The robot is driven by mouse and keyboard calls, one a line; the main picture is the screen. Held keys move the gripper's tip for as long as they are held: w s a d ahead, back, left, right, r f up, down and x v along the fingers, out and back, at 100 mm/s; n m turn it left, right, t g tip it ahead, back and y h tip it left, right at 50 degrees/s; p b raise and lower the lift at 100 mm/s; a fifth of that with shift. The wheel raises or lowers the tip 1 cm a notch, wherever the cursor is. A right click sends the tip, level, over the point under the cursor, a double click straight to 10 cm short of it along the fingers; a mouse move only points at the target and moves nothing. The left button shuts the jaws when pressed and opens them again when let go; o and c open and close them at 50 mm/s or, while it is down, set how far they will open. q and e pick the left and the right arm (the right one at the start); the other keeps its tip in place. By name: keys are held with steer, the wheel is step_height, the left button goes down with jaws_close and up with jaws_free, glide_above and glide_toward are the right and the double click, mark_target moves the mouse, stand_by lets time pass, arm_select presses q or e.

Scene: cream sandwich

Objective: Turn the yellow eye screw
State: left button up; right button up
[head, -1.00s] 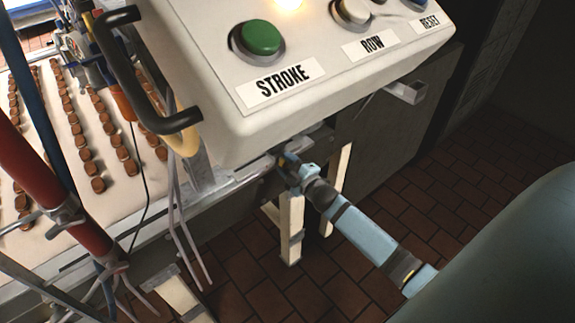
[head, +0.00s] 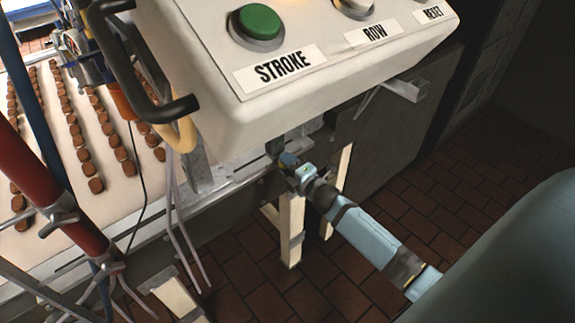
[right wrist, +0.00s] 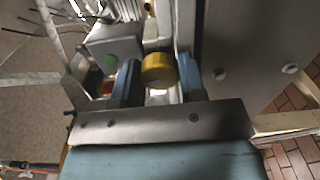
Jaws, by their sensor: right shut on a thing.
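In the right wrist view a round yellow piece (right wrist: 158,70), which looks like the eye screw, sits between the two blue fingers of my right gripper (right wrist: 158,80). The fingers are shut on it, one on each side. In the head view my right gripper (head: 286,163) is below the white control box, at the rail along the table edge. The yellow eye screw cannot be made out there, hidden by the gripper and the box. My left gripper is not in view.
The control box (head: 225,118) with its green STROKE button (head: 260,21) overhangs close above my right gripper. A conveyor (head: 50,120) with rows of brown pieces lies at left. A pale leg (head: 291,230) stands just below the gripper. Open brick floor (head: 440,210) lies at right.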

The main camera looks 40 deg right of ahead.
stand_by(0.3)
steer(key=o, duration=0.9)
steer(key=s, duration=0.4)
steer(key=s+b, duration=0.1)
steer(key=s, duration=0.4)
steer(key=s+d+b, duration=0.1)
steer(key=s, duration=0.3)
steer(key=shift+s, duration=0.4)
